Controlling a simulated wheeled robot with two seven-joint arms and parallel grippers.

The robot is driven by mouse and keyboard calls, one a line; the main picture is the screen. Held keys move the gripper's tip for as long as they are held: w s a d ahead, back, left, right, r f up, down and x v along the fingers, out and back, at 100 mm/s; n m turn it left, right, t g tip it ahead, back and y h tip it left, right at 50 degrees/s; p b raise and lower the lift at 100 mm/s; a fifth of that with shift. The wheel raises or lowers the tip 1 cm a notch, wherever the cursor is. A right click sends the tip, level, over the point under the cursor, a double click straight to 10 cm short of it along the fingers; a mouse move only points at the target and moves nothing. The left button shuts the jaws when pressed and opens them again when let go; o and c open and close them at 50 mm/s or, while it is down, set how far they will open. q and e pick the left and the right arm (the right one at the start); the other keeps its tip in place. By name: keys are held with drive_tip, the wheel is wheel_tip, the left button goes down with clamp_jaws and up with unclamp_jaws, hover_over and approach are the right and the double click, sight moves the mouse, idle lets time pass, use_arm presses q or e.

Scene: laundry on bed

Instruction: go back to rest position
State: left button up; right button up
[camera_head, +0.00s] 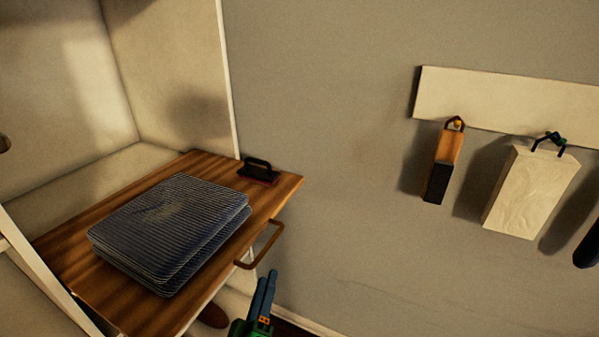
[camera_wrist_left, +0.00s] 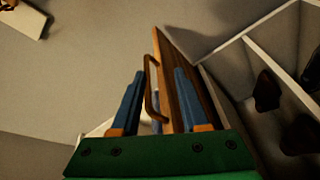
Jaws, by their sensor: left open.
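My left gripper (camera_head: 265,290) is at the bottom of the head view, beside the wooden board and below its handle. In the left wrist view its two blue fingers (camera_wrist_left: 155,98) stand apart with nothing held between them. The brown curved handle (camera_wrist_left: 151,90) shows between the fingers in that view, beyond them; I cannot tell how near it is. My right gripper is in neither view.
Folded dark striped cloth (camera_head: 170,232) lies on the wooden board (camera_head: 285,190), with a black-handled brush (camera_head: 260,172) at its back corner. A wall rack (camera_head: 500,98) holds hanging items. Shelf compartments (camera_wrist_left: 262,55) stand right in the wrist view.

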use_arm(q)
drive_tip(key=s+f+m+g+h, duration=0.1)
drive_tip(key=s+f+m+g, duration=0.35)
drive_tip(key=f, duration=0.75)
drive_tip(key=s+f+m+g, duration=0.35)
drive_tip(key=s+f, duration=0.25)
drive_tip(key=f, duration=0.6)
drive_tip(key=s+a+f+m+g, duration=0.1)
drive_tip(key=s+a+f+g, duration=0.1)
drive_tip(key=s, duration=0.6)
drive_tip(key=s+a+f+m+g+y, duration=0.1)
drive_tip(key=s+a+f+m+g, duration=0.1)
drive_tip(key=s+f+g, duration=0.3)
drive_tip(key=s+a+f+m+g+y, duration=0.1)
drive_tip(key=s+a+f+g, duration=0.2)
drive_tip(key=s+f, duration=0.4)
drive_tip(key=s+a, duration=0.1)
drive_tip(key=s, duration=0.5)
drive_tip(key=shift+m, duration=0.4)
